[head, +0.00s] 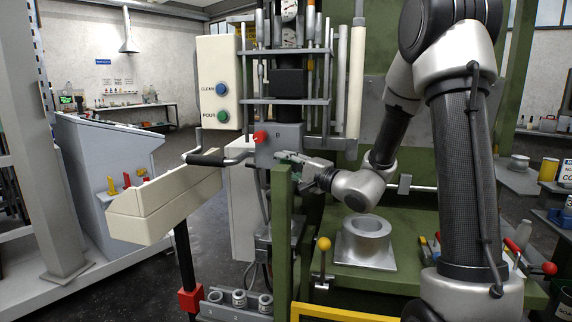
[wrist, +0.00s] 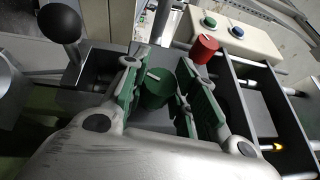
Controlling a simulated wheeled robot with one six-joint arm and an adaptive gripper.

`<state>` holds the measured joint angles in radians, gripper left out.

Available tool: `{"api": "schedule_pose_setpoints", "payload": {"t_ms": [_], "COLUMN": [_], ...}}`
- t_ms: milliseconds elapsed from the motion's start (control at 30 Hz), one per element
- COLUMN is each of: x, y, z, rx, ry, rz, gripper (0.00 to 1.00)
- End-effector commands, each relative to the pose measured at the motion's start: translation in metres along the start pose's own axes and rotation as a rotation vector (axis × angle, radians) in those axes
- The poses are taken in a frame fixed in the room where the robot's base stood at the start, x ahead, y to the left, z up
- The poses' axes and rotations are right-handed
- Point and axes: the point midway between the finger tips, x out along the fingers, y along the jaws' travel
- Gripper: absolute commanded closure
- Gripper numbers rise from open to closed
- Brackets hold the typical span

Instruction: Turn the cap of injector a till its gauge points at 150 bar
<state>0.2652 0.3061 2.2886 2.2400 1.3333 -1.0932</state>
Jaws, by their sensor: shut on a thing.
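A green cap (wrist: 157,90) with a pale mark on top sits between the two green-padded fingers of my gripper (wrist: 158,74) in the wrist view, and the gripper is shut on it. In the head view my gripper (head: 287,157) reaches from the right to the grey block (head: 289,133), and its fingers hide the green cap. A red cap (wrist: 204,47) stands apart, beyond the fingers; it also shows in the head view (head: 261,137). No injector letter is legible.
A crank handle (head: 207,158) juts out left of the block; its black knob (wrist: 59,22) appears near the fingers in the wrist view. A button box (head: 218,82) and metal bars (head: 290,102) stand close by. A green post (head: 281,230) rises below my gripper.

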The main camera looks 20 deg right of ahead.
Motion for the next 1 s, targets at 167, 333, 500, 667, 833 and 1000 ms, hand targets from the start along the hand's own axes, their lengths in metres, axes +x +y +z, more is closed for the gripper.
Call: {"api": "schedule_pose_setpoints", "payload": {"t_ms": [167, 333, 500, 667, 833, 1000], "x": [0.0, -0.001, 0.0, -0.001, -0.014, -0.049], "y": [0.001, 0.001, 0.001, 0.001, 0.0, 0.0], "z": [0.0, 0.0, 0.0, 0.0, -0.001, -0.002], "rx": [0.002, 0.002, 0.001, 0.0, 0.0, 0.0], "ry": [0.0, 0.0, 0.0, 0.0, 0.004, 0.005], "rz": [0.001, 0.002, 0.002, 0.002, 0.002, 0.002], "gripper": [0.96, 0.58, 0.5, 0.5, 0.5, 0.5]}}
